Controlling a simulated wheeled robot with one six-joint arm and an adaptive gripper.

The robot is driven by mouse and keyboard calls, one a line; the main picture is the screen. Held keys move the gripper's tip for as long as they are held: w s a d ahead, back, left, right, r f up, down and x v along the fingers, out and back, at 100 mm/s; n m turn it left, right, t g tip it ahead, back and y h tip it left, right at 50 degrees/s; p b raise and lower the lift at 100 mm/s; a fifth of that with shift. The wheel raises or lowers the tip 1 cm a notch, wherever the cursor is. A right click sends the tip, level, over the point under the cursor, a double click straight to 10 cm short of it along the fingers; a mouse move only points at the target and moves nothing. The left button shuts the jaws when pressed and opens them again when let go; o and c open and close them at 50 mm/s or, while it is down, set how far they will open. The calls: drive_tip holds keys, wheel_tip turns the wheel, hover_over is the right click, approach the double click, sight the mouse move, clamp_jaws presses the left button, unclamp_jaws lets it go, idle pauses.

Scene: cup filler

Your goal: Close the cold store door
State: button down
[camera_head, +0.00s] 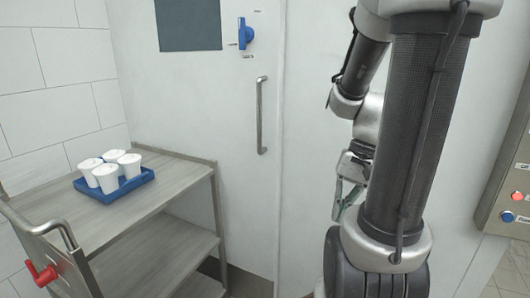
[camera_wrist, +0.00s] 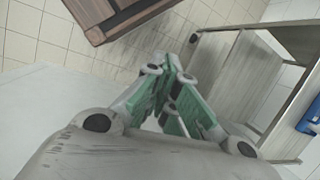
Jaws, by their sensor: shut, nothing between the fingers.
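The white door (camera_head: 190,95) fills the middle of the head view. It has a dark window (camera_head: 189,24), a blue latch (camera_head: 244,34) and an upright metal bar handle (camera_head: 262,115). Its right edge runs down beside a pale panel; I cannot tell whether a gap lies between them. My gripper (camera_head: 346,196) hangs to the right of the handle, apart from it, partly hidden by my arm. In the wrist view my gripper (camera_wrist: 172,62) has its green-padded fingers together and empty. A pale flat surface (camera_wrist: 50,110) lies to the left there.
A grey cart (camera_head: 130,215) with a red-tipped rail stands in front of the door's left part. A blue tray (camera_head: 120,191) with several white cups is on top. A control box (camera_head: 510,190) is at far right. A brown wooden object (camera_wrist: 110,18) shows in the wrist view.

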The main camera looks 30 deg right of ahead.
wheel_tip(320, 180, down, 4)
drive_tip(key=w+a+m+t+y, duration=0.2)
drive_tip(key=m+y, duration=0.2)
drive_tip(key=m, duration=0.2)
drive_tip(key=m+t, duration=1.5)
drive_tip(key=m, duration=0.1)
approach(262, 151)
drive_tip(key=x, duration=0.4)
drive_tip(key=a+x, duration=0.1)
drive_tip(key=x, duration=0.1)
drive_tip(key=shift+r, duration=0.4)
drive_tip(key=shift+w, duration=0.1)
drive_tip(key=x, duration=0.3)
drive_tip(key=a+x, duration=0.1)
drive_tip(key=x, duration=0.2)
drive_tip(key=s+a+x, duration=0.1)
drive_tip(key=x, duration=0.2)
drive_tip(key=shift+w+a, duration=0.1)
drive_tip(key=shift+w, duration=0.25)
